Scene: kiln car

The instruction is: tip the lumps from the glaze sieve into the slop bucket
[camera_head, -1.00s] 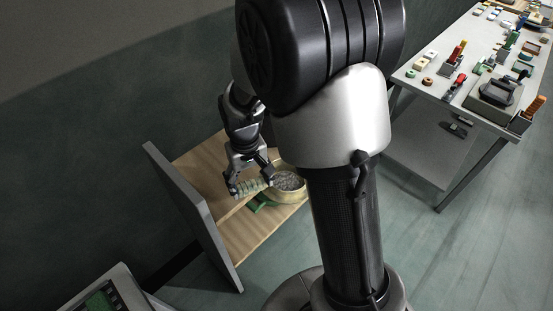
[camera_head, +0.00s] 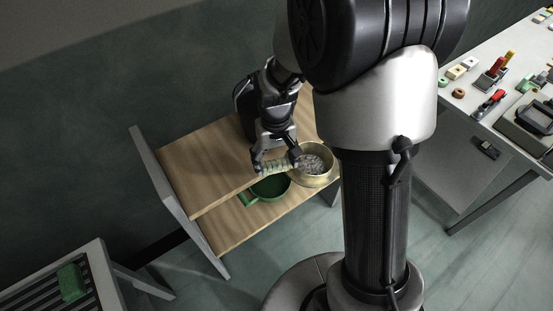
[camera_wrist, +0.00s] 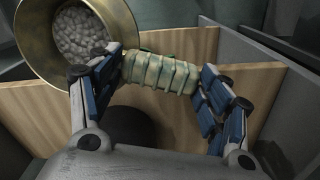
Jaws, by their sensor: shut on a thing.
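The glaze sieve (camera_head: 314,178) is a round, brass-coloured bowl with grey lumps (camera_head: 312,163) inside. My gripper (camera_head: 277,165) is shut on its pale green wrapped handle (camera_head: 274,168). The sieve is held up with its mouth facing upward, by the right front of a wooden shelf unit. In the wrist view the bowl (camera_wrist: 128,17) is at the upper left, with the lumps (camera_wrist: 82,33) in it, and the handle (camera_wrist: 160,73) lies between both fingers. A green round vessel (camera_head: 249,199) with a handle is on the lower shelf. I cannot tell whether it is the slop bucket.
The wooden shelf unit has an upper board (camera_head: 200,165), a lower board (camera_head: 228,228) and a grey side panel (camera_head: 165,190). A slatted stand with a green block (camera_head: 71,282) is at lower left. A cluttered white table (camera_head: 465,98) is at upper right. Floor is open at right.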

